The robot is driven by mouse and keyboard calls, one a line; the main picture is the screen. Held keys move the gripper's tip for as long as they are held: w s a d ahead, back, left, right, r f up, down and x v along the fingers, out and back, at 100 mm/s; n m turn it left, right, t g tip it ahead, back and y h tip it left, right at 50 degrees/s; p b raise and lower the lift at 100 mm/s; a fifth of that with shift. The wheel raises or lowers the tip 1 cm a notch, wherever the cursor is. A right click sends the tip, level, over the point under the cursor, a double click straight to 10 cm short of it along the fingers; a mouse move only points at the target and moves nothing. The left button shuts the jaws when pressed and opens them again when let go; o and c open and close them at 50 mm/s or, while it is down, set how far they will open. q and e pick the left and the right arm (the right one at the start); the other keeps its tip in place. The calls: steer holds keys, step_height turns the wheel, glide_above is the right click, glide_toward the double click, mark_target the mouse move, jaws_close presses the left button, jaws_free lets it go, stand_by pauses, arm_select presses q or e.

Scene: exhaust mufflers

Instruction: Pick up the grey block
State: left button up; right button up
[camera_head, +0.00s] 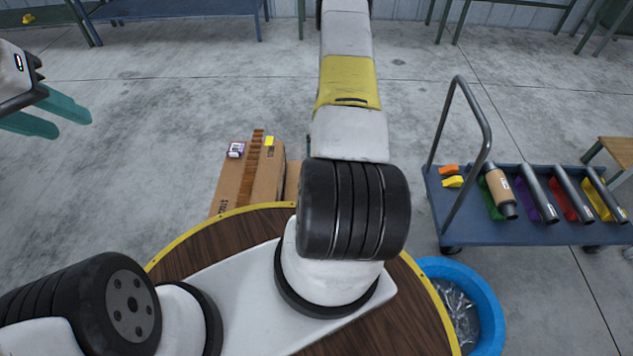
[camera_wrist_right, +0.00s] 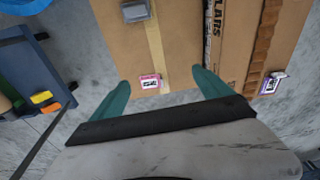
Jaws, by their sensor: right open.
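A small grey block (camera_wrist_right: 135,11) lies on a cardboard box (camera_wrist_right: 168,45) at the top of the right wrist view. In the head view my right arm hides that spot. My right gripper (camera_wrist_right: 162,80) is open and empty above the boxes. The grey block lies beyond its fingertips, up and left in the right wrist view. A pink-and-white block (camera_wrist_right: 149,81) shows between the teal fingers, below them; it is not gripped. My left gripper (camera_head: 71,120) is open and empty over the floor at the far left of the head view.
A second cardboard box (camera_head: 251,178) carries a purple-and-white block (camera_head: 236,149) and a yellow block (camera_head: 269,141). A blue cart (camera_head: 560,234) with mufflers and small blocks stands at right. A blue tub (camera_head: 490,292) holds metal parts. The floor at left is clear.

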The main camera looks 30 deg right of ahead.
steer(key=shift+m+g, duration=0.4)
steer(key=shift+g, duration=0.2)
steer(key=s+f, duration=0.3)
steer(key=f, duration=0.3)
steer(key=s+f, duration=0.4)
steer(key=f, duration=0.3)
steer(key=s+f, duration=0.4)
steer(key=f, duration=0.3)
steer(key=shift+s, duration=0.1)
steer(key=f, duration=0.7)
steer(key=shift+w+a+f, duration=0.1)
steer(key=shift+w+a, duration=0.2)
steer(key=shift+a, duration=0.1)
steer(key=c, duration=1.5)
steer(key=shift+c, duration=0.2)
